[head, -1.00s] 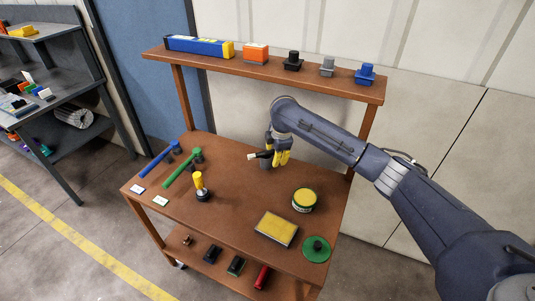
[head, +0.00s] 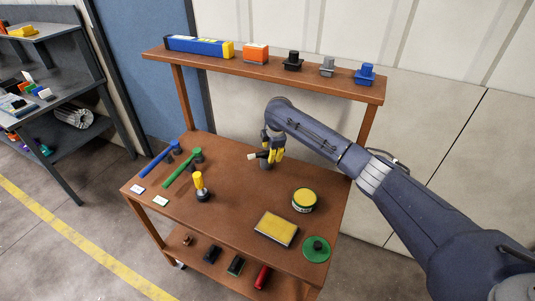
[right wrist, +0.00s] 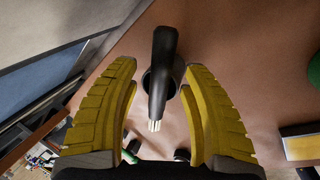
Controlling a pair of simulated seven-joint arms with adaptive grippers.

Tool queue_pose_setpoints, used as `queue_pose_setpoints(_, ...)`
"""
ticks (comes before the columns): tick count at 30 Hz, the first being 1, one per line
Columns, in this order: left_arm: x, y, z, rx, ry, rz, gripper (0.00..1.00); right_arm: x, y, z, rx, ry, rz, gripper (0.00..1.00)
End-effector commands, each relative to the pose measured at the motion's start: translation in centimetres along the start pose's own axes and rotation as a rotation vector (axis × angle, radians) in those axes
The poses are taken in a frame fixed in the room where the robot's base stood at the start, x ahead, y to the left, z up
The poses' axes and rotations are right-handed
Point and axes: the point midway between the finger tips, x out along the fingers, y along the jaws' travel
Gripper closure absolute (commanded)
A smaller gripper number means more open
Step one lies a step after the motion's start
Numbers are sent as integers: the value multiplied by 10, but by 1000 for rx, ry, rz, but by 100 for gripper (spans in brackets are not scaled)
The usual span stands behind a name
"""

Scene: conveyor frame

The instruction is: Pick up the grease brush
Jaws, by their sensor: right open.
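The grease brush has a black handle and pale bristles. In the right wrist view the brush (right wrist: 163,60) lies between the two yellow fingers, with space on both sides and its bristles toward the camera. In the head view the brush (head: 258,155) shows its pale end pointing left, beside the fingers. My right gripper (head: 272,154) is open around it and does not appear to touch it. A dark round cup (head: 266,164) shows below the brush; how the brush sits in it is partly hidden. My left gripper is not in view.
On the brown bench stand a yellow-handled tool (head: 200,187), a green and yellow tin (head: 304,202), a yellow-topped block (head: 277,229) and a green disc (head: 316,250). Blue (head: 155,159) and green (head: 182,168) tools lie left. A raised shelf (head: 217,63) crosses the back.

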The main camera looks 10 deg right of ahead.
Motion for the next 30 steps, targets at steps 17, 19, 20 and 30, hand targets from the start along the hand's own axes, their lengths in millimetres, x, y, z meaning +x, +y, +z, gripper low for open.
queue_pose_setpoints(17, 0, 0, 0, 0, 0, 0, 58, 0, 0, 0, 0, 0, 0, 100)
queue_pose_setpoints(19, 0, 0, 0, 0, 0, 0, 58, 0, 0, 0, 0, 0, 0, 100)
queue_pose_setpoints(20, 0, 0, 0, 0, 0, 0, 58, 0, 0, 0, 0, 0, 0, 100)
queue_pose_setpoints(30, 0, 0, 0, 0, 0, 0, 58, -5, 2, 0, 0, 1, 1, 100)
